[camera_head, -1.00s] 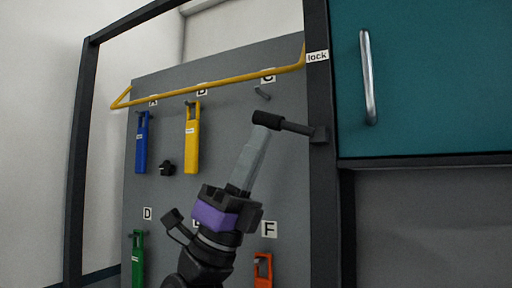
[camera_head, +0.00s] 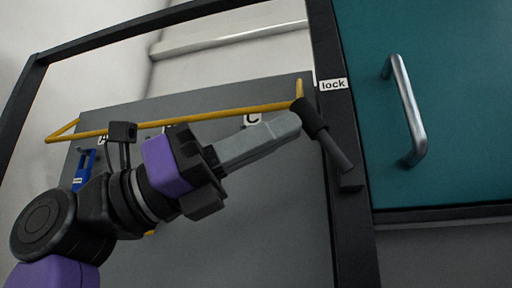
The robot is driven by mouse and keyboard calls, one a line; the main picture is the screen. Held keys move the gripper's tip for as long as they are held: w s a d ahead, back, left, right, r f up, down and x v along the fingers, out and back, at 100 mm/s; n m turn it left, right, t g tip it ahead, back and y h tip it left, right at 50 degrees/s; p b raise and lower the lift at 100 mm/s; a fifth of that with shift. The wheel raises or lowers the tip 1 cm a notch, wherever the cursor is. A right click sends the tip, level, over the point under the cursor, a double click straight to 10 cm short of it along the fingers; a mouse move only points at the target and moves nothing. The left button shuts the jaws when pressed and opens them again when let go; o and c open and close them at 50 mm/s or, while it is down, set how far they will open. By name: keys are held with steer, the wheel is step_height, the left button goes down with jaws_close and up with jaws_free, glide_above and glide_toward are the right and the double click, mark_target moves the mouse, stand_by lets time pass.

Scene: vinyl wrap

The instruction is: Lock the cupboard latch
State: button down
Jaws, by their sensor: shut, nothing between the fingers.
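The cupboard latch is a black lever (camera_head: 322,133) with a thick grip at its upper end. It pivots at a dark block (camera_head: 350,181) on the black post, below a white "lock" label (camera_head: 333,85). The lever tilts up and to the left from the pivot. My gripper (camera_head: 294,122) is shut, with nothing between its grey fingers. Its fingertips are at the left side of the lever's thick grip and appear to touch it. The teal cupboard door (camera_head: 450,120) with its silver handle (camera_head: 407,112) looks closed, right of the post.
A grey board (camera_head: 270,240) stands behind my arm, with a yellow rail (camera_head: 215,114) across its top. A blue tagged item (camera_head: 84,170) hangs at its left. The black frame post (camera_head: 345,220) separates board and cupboard.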

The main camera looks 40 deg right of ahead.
mark_target(296, 106)
steer(key=shift+s+d+r+m+t+y+p, duration=0.2)
steer(key=shift+s+d+r+t+y+p, duration=0.35)
steer(key=shift+s+r, duration=0.2)
steer(key=shift+s+d+r+m+t+y+p, duration=0.2)
steer(key=shift+s+d+r+t+y+p, duration=0.2)
steer(key=shift+s+r+y+p, duration=0.3)
steer(key=shift+r, duration=0.1)
